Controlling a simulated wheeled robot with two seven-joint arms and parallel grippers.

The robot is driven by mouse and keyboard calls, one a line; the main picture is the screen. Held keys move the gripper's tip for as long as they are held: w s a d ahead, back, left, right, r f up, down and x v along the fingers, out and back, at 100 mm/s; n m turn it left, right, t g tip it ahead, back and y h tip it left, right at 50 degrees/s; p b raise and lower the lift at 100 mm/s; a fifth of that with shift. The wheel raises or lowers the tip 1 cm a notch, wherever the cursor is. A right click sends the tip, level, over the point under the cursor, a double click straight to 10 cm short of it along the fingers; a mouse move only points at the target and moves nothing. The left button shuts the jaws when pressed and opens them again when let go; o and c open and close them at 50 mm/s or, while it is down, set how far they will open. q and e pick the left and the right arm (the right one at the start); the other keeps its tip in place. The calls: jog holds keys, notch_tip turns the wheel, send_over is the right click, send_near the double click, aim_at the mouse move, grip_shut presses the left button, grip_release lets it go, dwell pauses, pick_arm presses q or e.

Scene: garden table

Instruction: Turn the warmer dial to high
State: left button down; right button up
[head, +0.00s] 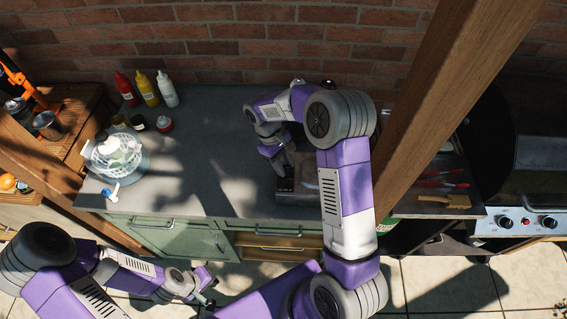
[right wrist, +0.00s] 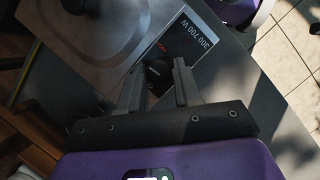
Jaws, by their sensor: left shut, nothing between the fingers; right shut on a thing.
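The warmer (head: 297,198) is a low dark unit at the front edge of the grey counter, partly hidden behind my right arm. In the right wrist view its flat top (right wrist: 100,40) and a dark panel marked "300 700 W" (right wrist: 193,40) show. The small black dial (right wrist: 156,70) sits between the fingers of my right gripper (right wrist: 160,88), which is shut on it. The right gripper also shows in the head view (head: 284,172). The dial's pointer cannot be made out. My left gripper (head: 208,292) is shut and empty, low in front of the cabinets.
Red, yellow and white bottles (head: 146,89) stand at the back of the counter (head: 215,140). The middle counter is clear.

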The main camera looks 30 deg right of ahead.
jog(key=m, duration=0.2)
jog(key=m+y, duration=0.1)
jog(key=m, duration=0.1)
jog(key=shift+d+r+m+y+p, duration=0.1)
jog(key=shift+d+m+y+p, duration=0.05)
jog(key=shift+m+y+p, duration=0.2)
jog(key=shift+d+m+y, duration=0.1)
jog(key=shift+m+y, duration=0.55)
jog(key=shift+m, duration=0.9)
jog(key=o, duration=1)
jog(key=v, duration=0.7)
jog(key=shift+w+r+p, duration=0.1)
jog(key=shift+r+p, duration=0.1)
jog(key=shift+p, duration=0.1)
